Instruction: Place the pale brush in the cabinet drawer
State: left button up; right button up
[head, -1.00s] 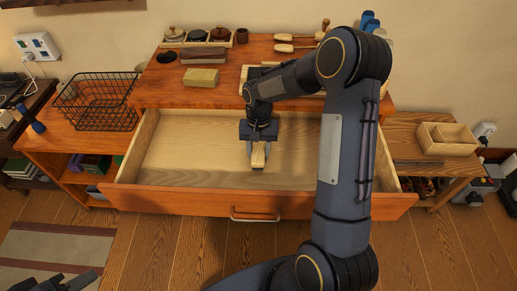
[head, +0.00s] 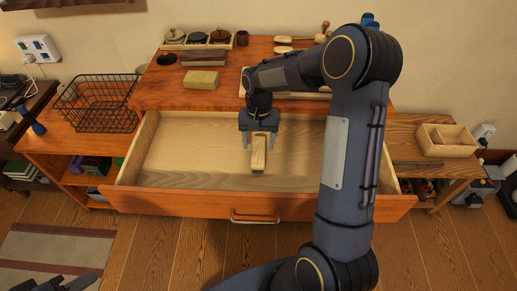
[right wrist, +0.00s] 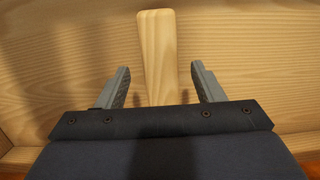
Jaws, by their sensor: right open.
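The cabinet drawer (head: 190,150) is pulled out and its pale wooden inside shows. The pale brush (head: 259,158) is inside the drawer, near the middle of its front half, handle pointing toward the drawer front. My right gripper (head: 259,146) is open over the drawer, with one finger on each side of the brush and a gap to each. In the right wrist view the brush (right wrist: 156,55) lies between the spread fingers (right wrist: 160,85). The brush's far end is hidden under the gripper. Part of my left gripper (head: 70,283) shows at the bottom left corner; its jaws are unclear.
The cabinet top (head: 160,88) holds a yellowish block (head: 200,80), a tray of small jars (head: 210,40) and wooden brushes (head: 290,44). A black wire basket (head: 98,103) stands to the left, a divided wooden box (head: 447,140) to the right. The drawer's left half is clear.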

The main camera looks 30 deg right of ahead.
aim_at(259, 146)
notch_tip(259, 146, up, 7)
jog(key=s+a+r+n+t+y, duration=0.1)
jog(key=s+a+r+n+t, duration=0.15)
jog(key=s+r, duration=0.7)
jog(key=s+a+f+n+t+y, duration=0.1)
jog(key=s+a+t, duration=0.1)
jog(key=s, duration=0.5)
jog(key=s+a+n+t, duration=0.1)
jog(key=s+a+t, duration=0.1)
jog(key=s, duration=0.5)
jog(key=shift+a+f+t+y, duration=0.35)
jog(key=shift+a+y, duration=0.05)
jog(key=shift+a, duration=0.1)
notch_tip(259, 146, up, 5)
jog(key=p, duration=0.6)
jog(key=shift+r, duration=0.2)
